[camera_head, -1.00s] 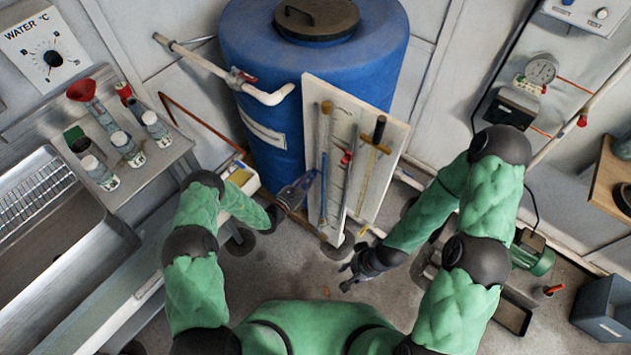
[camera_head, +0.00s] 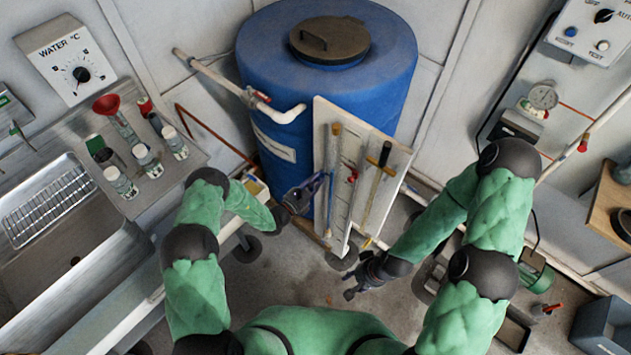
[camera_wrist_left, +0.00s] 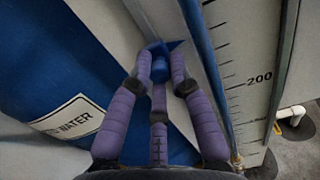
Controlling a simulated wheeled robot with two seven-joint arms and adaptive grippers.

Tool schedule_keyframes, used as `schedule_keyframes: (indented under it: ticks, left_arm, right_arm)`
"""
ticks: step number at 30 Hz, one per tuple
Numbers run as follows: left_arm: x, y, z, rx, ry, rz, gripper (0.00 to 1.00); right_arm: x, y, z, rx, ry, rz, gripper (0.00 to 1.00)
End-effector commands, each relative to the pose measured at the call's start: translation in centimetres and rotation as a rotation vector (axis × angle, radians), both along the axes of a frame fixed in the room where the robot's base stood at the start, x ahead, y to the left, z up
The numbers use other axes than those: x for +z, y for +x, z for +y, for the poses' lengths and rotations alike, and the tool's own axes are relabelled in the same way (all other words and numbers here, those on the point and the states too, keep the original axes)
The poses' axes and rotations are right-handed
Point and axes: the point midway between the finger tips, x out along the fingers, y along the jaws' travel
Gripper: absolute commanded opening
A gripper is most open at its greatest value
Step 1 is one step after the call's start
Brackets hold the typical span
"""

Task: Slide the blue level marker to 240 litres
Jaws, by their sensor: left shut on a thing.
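The blue level marker (camera_wrist_left: 159,66) is between the fingertips of my left gripper (camera_wrist_left: 160,75) in the left wrist view. The gripper is shut on it. A pointed blue tip reaches right, towards the white scale board (camera_wrist_left: 238,35). The number 200 on the scale is to the right of and lower than the marker in that view. In the head view my left gripper (camera_head: 321,183) is at the left side of the scale board (camera_head: 347,125), and the marker is too small to make out. My right gripper (camera_head: 358,281) hangs low, right of the board's foot; its fingers look spread and empty.
A blue water tank (camera_head: 270,80) stands behind the board. A red pointer (camera_head: 352,177) and a wooden cross-handled rod (camera_head: 380,170) are on the board. A metal sink bench (camera_head: 110,195) with bottles is at the left.

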Motion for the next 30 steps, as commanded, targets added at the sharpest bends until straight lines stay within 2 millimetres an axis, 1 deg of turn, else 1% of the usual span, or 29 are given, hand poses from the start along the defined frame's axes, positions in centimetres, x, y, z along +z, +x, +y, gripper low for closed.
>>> schedule_keyframes:
  ticks: [1,2,3,12,16,20,30]
  left_arm:
    - [0.1,0.1,0.0,0.0,0.0,-0.001,0.29]
    - [0.0,0.1,0.0,0.0,0.0,-0.001,0.37]
    - [0.0,0.1,0.0,0.0,0.0,-0.001,0.43]
    - [0.0,0.0,0.0,0.001,0.0,0.0,0.43]
    - [-0.1,-0.6,0.5,0.002,0.0,0.002,0.43]
    - [0.0,-2.0,1.7,0.004,-0.001,0.002,0.43]
    - [0.0,-7.4,5.5,0.004,0.0,0.001,0.43]
  right_arm:
    - [0.0,0.0,0.0,0.0,0.0,0.0,0.4]
    - [0.0,0.0,0.0,0.0,0.0,0.0,0.4]
    - [0.0,0.0,0.0,0.0,0.0,0.0,0.4]
    - [0.0,0.0,0.0,0.0,0.0,0.0,0.4]
    - [0.0,0.0,0.0,0.0,0.0,-0.001,0.4]
    - [0.0,0.0,0.0,0.0,0.0,0.0,0.4]
    - [0.0,0.0,0.0,0.0,0.0,0.0,0.4]
